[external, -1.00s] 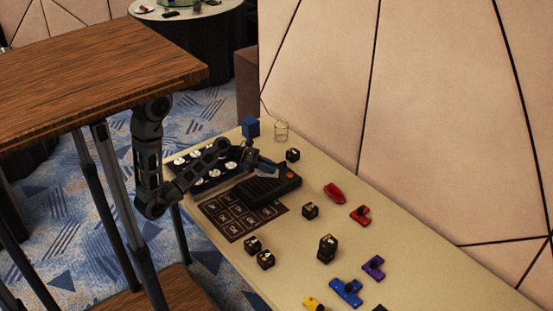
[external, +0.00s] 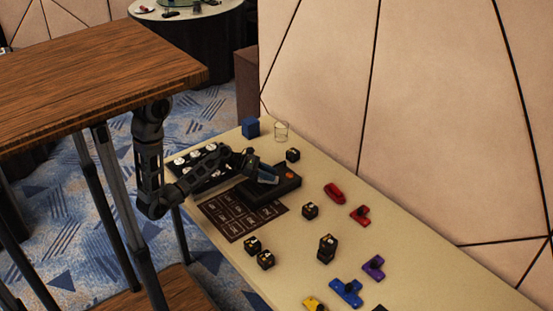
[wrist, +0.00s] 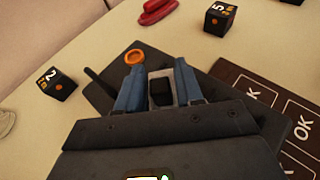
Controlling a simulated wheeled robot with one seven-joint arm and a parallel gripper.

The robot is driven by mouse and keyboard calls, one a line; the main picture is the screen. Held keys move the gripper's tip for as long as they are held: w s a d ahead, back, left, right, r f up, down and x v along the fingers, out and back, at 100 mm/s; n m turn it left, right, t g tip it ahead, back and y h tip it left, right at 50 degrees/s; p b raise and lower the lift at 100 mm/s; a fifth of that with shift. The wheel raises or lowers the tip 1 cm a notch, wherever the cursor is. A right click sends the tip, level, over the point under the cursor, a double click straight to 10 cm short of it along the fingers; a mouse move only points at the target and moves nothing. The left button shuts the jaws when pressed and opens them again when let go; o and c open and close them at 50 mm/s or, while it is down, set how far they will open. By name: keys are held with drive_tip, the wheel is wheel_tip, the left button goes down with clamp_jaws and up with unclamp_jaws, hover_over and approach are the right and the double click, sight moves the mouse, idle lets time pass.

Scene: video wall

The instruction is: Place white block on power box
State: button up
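The power box looks to be the black box (external: 291,186) with an orange button near the back of the table. In the wrist view its dark top (wrist: 103,92) and orange ring (wrist: 135,57) show beyond my fingers. My gripper (external: 268,176) is low over this box, its blue fingers pointing down at it. In the wrist view my gripper (wrist: 159,80) has its fingers apart, with a dark patch with pale edges between them. I cannot make out a white block for certain; several white pieces (external: 180,161) sit on a black tray.
A dark printed mat (external: 233,220) lies in front. A red piece (external: 335,193) lies to the right.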

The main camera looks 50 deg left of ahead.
drive_tip(key=shift+o, duration=1.1)
drive_tip(key=v, duration=1.2)
